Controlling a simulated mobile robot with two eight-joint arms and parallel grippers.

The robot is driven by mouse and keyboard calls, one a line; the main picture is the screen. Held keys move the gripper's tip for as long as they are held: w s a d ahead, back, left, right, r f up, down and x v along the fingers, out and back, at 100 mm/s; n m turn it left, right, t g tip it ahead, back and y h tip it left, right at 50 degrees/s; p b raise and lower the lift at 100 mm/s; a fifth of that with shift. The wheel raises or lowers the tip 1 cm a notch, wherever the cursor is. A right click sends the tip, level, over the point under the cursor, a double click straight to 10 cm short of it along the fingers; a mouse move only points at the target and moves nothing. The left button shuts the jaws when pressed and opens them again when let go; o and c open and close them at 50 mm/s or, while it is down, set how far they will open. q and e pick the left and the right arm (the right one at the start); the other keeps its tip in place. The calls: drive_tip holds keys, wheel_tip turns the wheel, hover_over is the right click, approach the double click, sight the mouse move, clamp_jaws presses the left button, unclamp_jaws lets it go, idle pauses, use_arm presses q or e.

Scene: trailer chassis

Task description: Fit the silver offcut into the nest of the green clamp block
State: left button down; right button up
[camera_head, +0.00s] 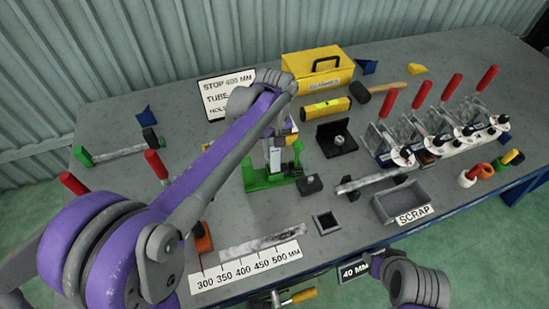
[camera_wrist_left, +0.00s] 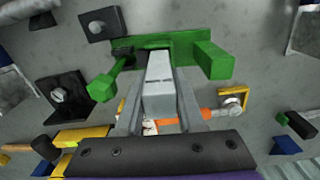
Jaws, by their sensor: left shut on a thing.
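The silver offcut (camera_wrist_left: 160,88) is a short pale square bar, held between the two fingers of my left gripper (camera_wrist_left: 160,112). In the head view my left gripper (camera_head: 274,150) is at the green clamp block, partly hidden by my arm. The green clamp block (camera_head: 264,181) stands on the bench with an upright post at each side. In the wrist view the offcut's far end overlaps the middle of the green block (camera_wrist_left: 212,60), between its arms. I cannot tell whether it is seated in the nest. Part of my right arm shows at the lower right; its jaws are unclear.
A black bracket (camera_head: 336,138) and a small dark block (camera_head: 309,185) stand close right of the clamp block. The scrap tray (camera_head: 402,202) and several red-handled clamps are farther right. A yellow case (camera_head: 318,68) is behind. A ruler strip (camera_head: 245,267) lies in front.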

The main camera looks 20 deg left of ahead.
sight(274, 158)
use_arm(q)
drive_tip(key=shift+f, duration=1.85)
drive_tip(key=shift+f, duration=0.2)
drive_tip(key=c, duration=0.5)
unclamp_jaws()
drive_tip(key=shift+r, duration=0.2)
